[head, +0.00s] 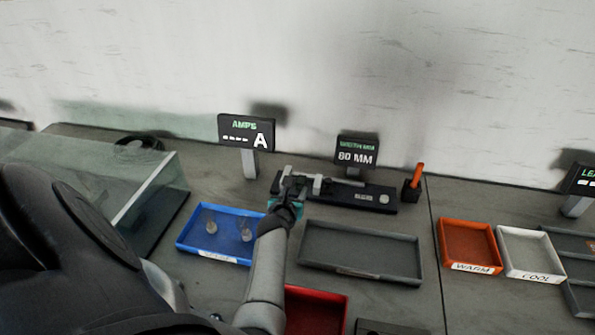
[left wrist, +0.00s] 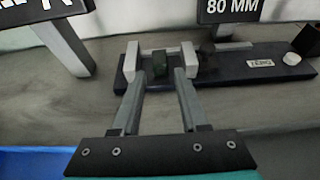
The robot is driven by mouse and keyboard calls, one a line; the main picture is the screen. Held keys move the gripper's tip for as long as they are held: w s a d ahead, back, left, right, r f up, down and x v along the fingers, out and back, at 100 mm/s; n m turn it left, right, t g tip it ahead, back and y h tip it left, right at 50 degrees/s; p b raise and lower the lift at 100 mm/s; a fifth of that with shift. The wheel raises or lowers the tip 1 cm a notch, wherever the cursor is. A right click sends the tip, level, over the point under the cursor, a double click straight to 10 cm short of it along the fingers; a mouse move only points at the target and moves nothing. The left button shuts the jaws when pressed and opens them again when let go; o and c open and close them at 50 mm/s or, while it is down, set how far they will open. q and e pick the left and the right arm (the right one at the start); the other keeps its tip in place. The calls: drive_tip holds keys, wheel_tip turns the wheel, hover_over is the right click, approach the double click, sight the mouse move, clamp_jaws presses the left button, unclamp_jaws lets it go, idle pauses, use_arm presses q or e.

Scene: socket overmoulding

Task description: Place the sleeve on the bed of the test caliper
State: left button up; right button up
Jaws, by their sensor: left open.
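The test caliper (head: 345,197) is a dark bar with light jaws, under a display reading 80 MM. It also shows in the left wrist view (left wrist: 240,80). A small dark piece, seemingly the sleeve (left wrist: 160,63), sits at the caliper bed between its two pale jaws. My left gripper (head: 291,190) is over the left end of the caliper. In the left wrist view its fingers (left wrist: 161,76) are open, one on either side of the dark piece, with gaps visible. In the head view the gripper hides the piece. My right gripper is not in view.
A blue tray (head: 187,241) with two grey pieces lies left of my forearm. An empty grey tray (head: 360,253) lies in front of the caliper. A red tray (head: 315,310) is nearer. Orange (head: 467,243) and white (head: 528,252) trays are right. An AMPS display (head: 246,131) stands behind.

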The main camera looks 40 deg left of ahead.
use_arm(q)
drive_tip(key=p+v, duration=0.2)
drive_tip(key=v, duration=0.1)
drive_tip(key=shift+s+d+r, duration=0.1)
drive_tip(key=shift+s, duration=0.05)
drive_tip(key=shift+s+d, duration=0.1)
drive_tip(key=shift+s, duration=0.05)
